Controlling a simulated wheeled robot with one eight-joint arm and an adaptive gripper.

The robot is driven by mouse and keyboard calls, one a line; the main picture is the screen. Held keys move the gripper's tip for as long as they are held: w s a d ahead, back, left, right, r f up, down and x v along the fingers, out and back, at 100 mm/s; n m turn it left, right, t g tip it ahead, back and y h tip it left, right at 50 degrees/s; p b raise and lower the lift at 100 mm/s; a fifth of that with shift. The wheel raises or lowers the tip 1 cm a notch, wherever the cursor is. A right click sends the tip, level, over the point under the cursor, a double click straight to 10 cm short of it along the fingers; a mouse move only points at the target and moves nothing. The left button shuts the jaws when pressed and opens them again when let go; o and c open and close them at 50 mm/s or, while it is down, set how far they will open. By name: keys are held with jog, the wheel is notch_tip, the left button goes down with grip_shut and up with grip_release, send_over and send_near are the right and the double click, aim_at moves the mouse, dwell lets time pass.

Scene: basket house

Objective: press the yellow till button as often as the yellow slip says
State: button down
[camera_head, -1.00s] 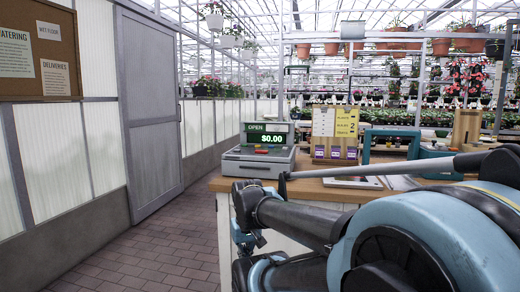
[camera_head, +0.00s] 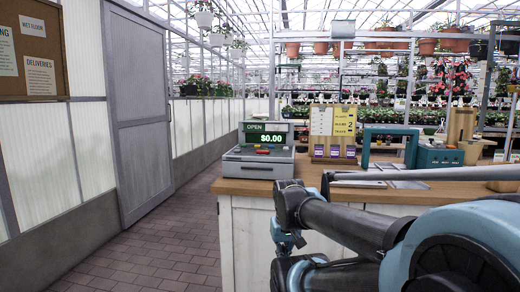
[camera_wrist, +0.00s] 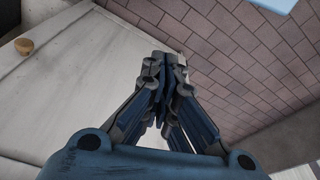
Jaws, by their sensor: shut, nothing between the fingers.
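The grey till (camera_head: 258,163) stands on the left end of the wooden counter (camera_head: 240,188). Its green display (camera_head: 265,138) reads OPEN and $0.00. Small coloured keys, red and green among them, lie on its sloped top; the yellow button is too small to make out surely. A pale yellow slip (camera_head: 344,120) stands on a holder right of the till, with small print and what looks like a 2. My gripper (camera_head: 287,243) is low in front of the counter, below and apart from the till. In the wrist view my gripper (camera_wrist: 165,68) is shut and empty.
A teal frame-like object (camera_head: 390,131) and a teal box (camera_head: 440,158) stand further right on the counter. A flat tray lies before them, partly behind my arm. The brick floor (camera_head: 175,250) at left is open, up to a grey door (camera_head: 140,110).

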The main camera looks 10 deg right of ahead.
notch_tip(320, 180, up, 4)
jog(key=w, duration=0.3)
notch_tip(320, 180, up, 27)
jog(key=n+t, duration=0.5)
send_over(257, 146)
jog(key=s, duration=1.7)
jog(key=shift+w+d+h, duration=0.25)
jog(key=shift+d+h, duration=0.05)
jog(key=shift+h, duration=0.1)
jog(key=w+r+n, duration=0.1)
jog(key=w+r, duration=0.1)
jog(key=w, duration=0.4)
jog(key=w+r+t, duration=0.1)
jog(key=w+r, duration=0.2)
jog(key=w, duration=0.2)
jog(key=w+a+r+n+t, duration=0.1)
jog(key=w+r, duration=0.2)
jog(key=w, duration=0.3)
jog(key=shift+w+r+n, duration=0.15)
jog(key=shift+w+n, duration=0.15)
jog(key=shift+w, duration=0.05)
jog(key=shift+f, duration=4.4)
